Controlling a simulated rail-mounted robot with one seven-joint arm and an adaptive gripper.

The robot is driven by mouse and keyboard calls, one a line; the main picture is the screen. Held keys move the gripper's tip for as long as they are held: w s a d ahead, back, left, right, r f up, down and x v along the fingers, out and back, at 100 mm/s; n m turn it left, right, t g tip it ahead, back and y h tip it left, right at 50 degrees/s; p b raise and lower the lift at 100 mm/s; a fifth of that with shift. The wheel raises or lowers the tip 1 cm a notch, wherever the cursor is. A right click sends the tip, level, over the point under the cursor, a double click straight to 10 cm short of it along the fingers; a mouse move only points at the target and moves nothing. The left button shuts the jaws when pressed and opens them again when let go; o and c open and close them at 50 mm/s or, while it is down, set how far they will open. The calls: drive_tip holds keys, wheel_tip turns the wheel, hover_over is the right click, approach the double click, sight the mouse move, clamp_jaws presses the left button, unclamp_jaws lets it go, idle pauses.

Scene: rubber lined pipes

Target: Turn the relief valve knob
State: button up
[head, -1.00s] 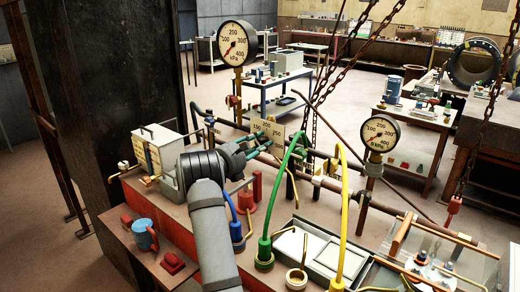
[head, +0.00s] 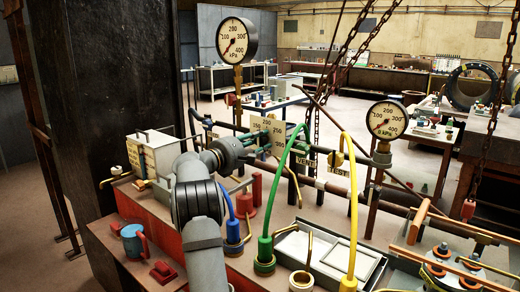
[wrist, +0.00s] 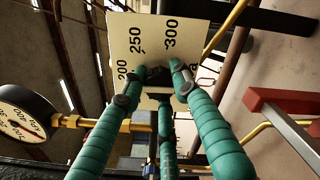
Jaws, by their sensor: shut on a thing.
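The relief valve's cream scale plate (head: 268,124), with numbers such as 250 and 300, stands behind the hoses in the head view. In the wrist view the plate (wrist: 135,35) fills the top middle, turned sideways. A small dark knob (wrist: 159,88) sits in front of it. My gripper (wrist: 163,74), with green ribbed fingers, is shut on the knob, fingertips close to the plate. In the head view my gripper (head: 262,148) reaches the plate from the left, and its wrist and the hoses hide most of the knob.
Green (head: 275,195) and yellow (head: 353,205) hoses arch just right of my arm. Pressure gauges stand at the back (head: 237,40) and right (head: 386,120). A gauge (wrist: 25,115) also shows at left in the wrist view. Chains hang at right. A blue mug (head: 133,240) stands front left.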

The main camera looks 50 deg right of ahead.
drive_tip(key=shift+f+m, duration=0.2)
drive_tip(key=shift+m, duration=0.1)
drive_tip(key=o, duration=1.1)
drive_tip(key=shift+w+r, duration=0.1)
drive_tip(key=shift+o, duration=0.4)
drive_tip(key=shift+a, duration=0.1)
drive_tip(key=a, duration=1.1)
drive_tip(key=shift+w+a, duration=0.2)
drive_tip(key=shift+a, duration=0.2)
